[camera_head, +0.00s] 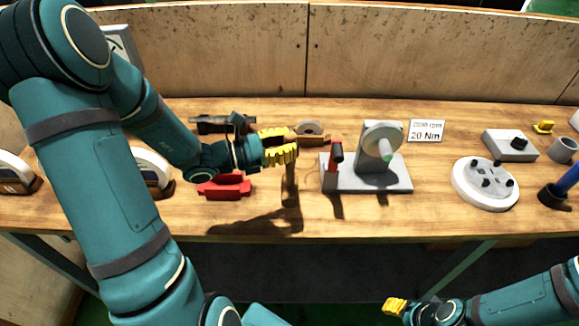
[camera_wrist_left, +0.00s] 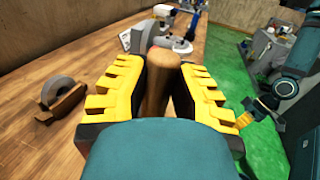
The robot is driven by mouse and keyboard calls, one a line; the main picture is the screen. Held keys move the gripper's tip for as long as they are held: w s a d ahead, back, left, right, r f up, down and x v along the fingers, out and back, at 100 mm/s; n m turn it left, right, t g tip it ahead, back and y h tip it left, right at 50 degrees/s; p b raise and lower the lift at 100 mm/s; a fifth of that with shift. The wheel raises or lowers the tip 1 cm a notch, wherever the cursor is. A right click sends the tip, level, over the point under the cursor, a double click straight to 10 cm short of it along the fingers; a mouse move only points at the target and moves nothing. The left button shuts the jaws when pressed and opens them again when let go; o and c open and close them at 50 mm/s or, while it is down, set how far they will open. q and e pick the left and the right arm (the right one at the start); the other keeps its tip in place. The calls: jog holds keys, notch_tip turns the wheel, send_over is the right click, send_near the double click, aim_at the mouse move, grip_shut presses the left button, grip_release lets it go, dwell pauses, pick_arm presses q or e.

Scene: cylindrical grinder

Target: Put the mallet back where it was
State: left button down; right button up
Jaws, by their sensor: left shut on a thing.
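My left gripper (camera_head: 281,150), with yellow fingers, is above the wooden bench, left of the grinder. It is shut on the mallet (camera_head: 290,183), whose brown wooden handle points down below the fingers in the head view. The handle also shows between the two yellow fingers in the left wrist view (camera_wrist_left: 156,82). I cannot make out the mallet's head clearly; the fingers hide part of it. My right gripper (camera_head: 396,306) is low at the right, in front of the bench; its finger opening is not clear.
The grinder (camera_head: 395,184) stands just right of the left gripper. A grey wheel in a brown holder (camera_head: 311,134) is behind it, and a red block (camera_head: 225,188) is to its left. A white round fixture (camera_head: 486,184) sits further right. The front middle bench is clear.

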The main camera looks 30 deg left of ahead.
pick_arm(q)
jog(key=shift+f+b, duration=0.5)
jog(key=shift+f, duration=1.7)
jog(key=shift+d, duration=0.1)
jog(key=c, duration=0.9)
grip_release()
jog(key=shift+f, duration=0.15)
jog(key=shift+s+a+r, duration=0.2)
jog(key=v, duration=1.1)
jog(key=shift+s+a+p, duration=0.15)
jog(key=shift+s+p, duration=0.1)
jog(key=shift+p, duration=0.1)
